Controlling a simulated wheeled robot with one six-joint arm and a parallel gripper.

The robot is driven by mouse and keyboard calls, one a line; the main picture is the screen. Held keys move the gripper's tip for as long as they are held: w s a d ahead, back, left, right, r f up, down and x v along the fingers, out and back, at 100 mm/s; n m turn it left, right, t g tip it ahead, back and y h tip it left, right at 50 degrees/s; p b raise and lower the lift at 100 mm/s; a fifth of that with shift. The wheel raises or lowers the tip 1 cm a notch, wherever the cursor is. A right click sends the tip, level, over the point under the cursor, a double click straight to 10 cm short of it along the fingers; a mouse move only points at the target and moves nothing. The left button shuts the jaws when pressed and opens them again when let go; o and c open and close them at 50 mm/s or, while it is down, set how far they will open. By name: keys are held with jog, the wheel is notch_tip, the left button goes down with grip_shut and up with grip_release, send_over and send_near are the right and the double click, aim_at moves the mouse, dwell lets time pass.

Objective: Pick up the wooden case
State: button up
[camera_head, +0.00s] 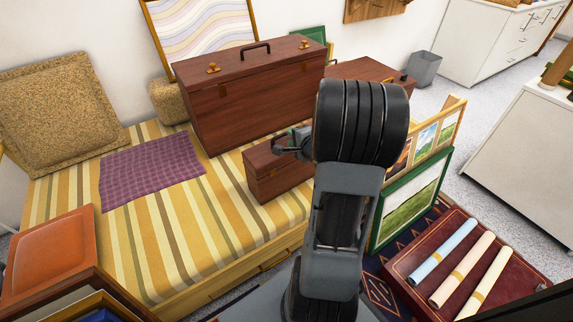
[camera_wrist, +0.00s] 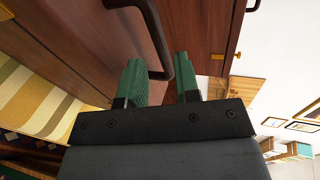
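Several reddish-brown wooden cases show in the head view. A small one (camera_head: 268,172) stands on the striped bed, partly hidden by my arm. A large one (camera_head: 250,95) with brass latches and a top handle stands behind it. A third case (camera_head: 365,72) is farther right, mostly hidden by my arm. My gripper (camera_head: 296,142) is at the top of the small case. In the wrist view its green fingers (camera_wrist: 159,72) are apart, with a dark handle (camera_wrist: 152,40) reaching into the gap between them. I cannot tell whether either finger touches it.
A wooden panel with a gold latch (camera_wrist: 217,57) is close beside the right finger. The striped bed (camera_head: 150,235) holds a purple cloth (camera_head: 150,170) and a tan cushion (camera_head: 60,100). Framed prints (camera_head: 412,200) and a dark red box with rolled papers (camera_head: 455,262) stand right of my arm.

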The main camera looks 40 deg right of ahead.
jog(key=b+x, duration=0.2)
jog(key=x, duration=0.2)
jog(key=shift+w+f, duration=0.1)
jog(key=shift+w, duration=0.25)
grip_shut()
dwell(1.1)
